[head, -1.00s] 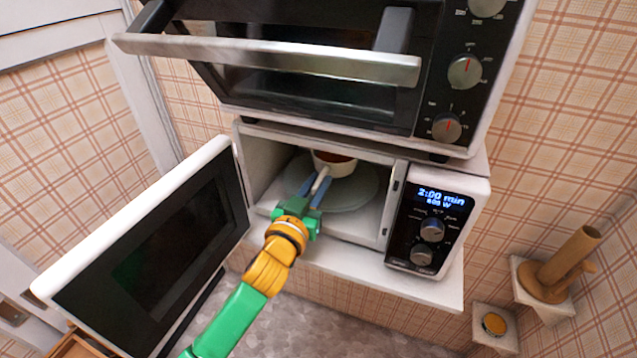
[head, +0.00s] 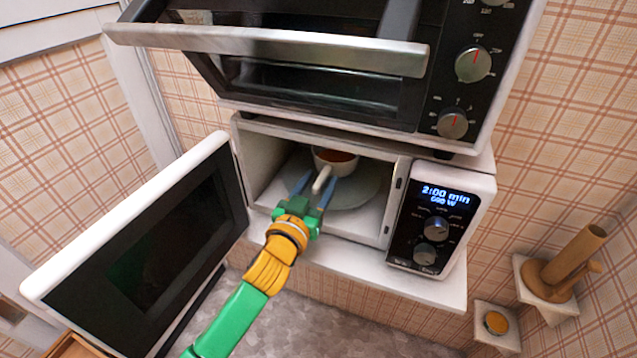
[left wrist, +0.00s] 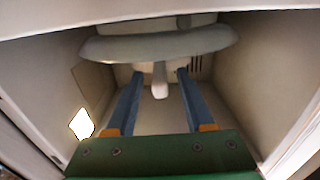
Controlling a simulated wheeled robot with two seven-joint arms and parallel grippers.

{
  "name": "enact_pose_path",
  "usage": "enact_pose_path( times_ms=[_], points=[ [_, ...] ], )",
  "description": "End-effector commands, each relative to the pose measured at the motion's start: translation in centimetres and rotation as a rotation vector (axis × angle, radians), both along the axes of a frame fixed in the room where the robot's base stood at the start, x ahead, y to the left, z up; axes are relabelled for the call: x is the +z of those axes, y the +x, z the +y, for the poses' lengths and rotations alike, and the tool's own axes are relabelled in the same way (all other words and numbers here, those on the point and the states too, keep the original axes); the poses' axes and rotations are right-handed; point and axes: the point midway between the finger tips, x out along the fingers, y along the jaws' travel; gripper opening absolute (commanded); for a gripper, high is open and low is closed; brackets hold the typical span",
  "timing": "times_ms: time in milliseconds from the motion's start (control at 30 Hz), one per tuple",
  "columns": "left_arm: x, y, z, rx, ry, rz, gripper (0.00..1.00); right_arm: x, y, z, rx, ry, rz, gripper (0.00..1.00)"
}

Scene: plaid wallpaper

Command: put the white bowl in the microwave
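The white bowl (head: 341,168), with brown contents and a pale handle (head: 321,178), stands upright on the round turntable (head: 362,192) inside the microwave (head: 431,284). The microwave door (head: 150,240) is wide open to the left. My left gripper (head: 319,176) reaches into the cavity, its blue fingers open with one on each side of the handle. In the left wrist view the handle (left wrist: 160,84) lies between the spread fingers, with gaps on both sides. My right gripper is not in view.
A black oven (head: 300,95) with a metal handle bar (head: 270,44) sits on top of the microwave, close above the opening. Cavity walls are close around my gripper.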

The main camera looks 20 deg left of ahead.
Motion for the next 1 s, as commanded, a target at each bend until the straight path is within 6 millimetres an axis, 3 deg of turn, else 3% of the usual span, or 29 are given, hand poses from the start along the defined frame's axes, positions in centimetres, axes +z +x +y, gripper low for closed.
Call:
enact_pose_path(
  times_ms=[300,700,1000],
  points=[
    [-0.2,-0.2,0.0,0.000,0.000,0.004,0.56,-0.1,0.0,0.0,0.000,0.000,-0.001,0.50],
    [-0.3,-6.6,0.2,-0.001,-0.001,0.001,0.56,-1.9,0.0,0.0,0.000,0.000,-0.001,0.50],
    [0.0,-7.2,0.2,0.000,0.001,0.001,0.56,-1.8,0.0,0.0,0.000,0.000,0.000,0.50]
  ],
)
